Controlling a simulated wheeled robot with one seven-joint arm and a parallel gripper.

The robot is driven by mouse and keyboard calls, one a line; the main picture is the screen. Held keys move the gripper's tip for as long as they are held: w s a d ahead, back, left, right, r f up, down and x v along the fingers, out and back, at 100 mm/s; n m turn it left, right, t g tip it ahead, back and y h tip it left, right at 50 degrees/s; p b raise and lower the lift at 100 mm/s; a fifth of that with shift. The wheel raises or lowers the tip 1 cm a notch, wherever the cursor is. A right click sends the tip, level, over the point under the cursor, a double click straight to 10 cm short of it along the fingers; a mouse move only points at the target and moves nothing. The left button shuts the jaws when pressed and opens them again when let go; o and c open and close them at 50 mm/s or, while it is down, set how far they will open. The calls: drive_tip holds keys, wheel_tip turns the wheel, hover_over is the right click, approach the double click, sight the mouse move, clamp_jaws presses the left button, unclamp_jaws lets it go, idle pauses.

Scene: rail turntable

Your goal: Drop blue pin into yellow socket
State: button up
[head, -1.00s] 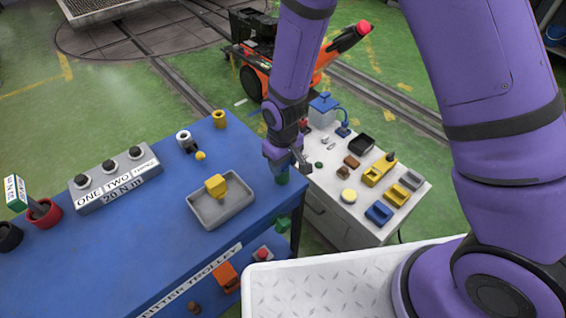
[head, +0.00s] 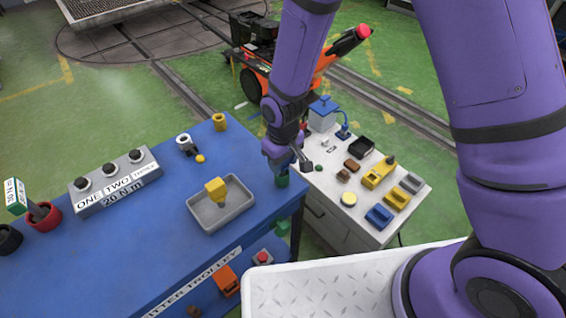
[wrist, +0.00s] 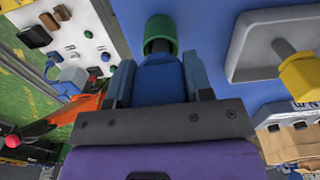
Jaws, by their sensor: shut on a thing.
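My gripper (head: 277,158) is over the right edge of the blue trolley, directly above the green socket (head: 281,180). In the wrist view my gripper (wrist: 159,68) is shut on the blue pin (wrist: 160,84), whose blue handle sits between the fingers. The green socket (wrist: 160,28) lies just beyond it with something dark in its mouth; I cannot tell whether the pin's tip is inside. The yellow socket (head: 219,121) stands at the trolley's far corner, up and left of my gripper, with nothing visibly in it.
The blue trolley (head: 120,235) carries a grey tray (head: 236,211) with a yellow-handled piece (head: 215,187), a grey button box (head: 115,181), a red socket (head: 44,215) and a black socket (head: 8,237). A white cabinet (head: 330,215) with small parts stands to the right.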

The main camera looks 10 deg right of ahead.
drive_tip(key=shift+r, duration=2.45)
drive_tip(key=shift+r, duration=2.5)
drive_tip(key=shift+w, duration=0.15)
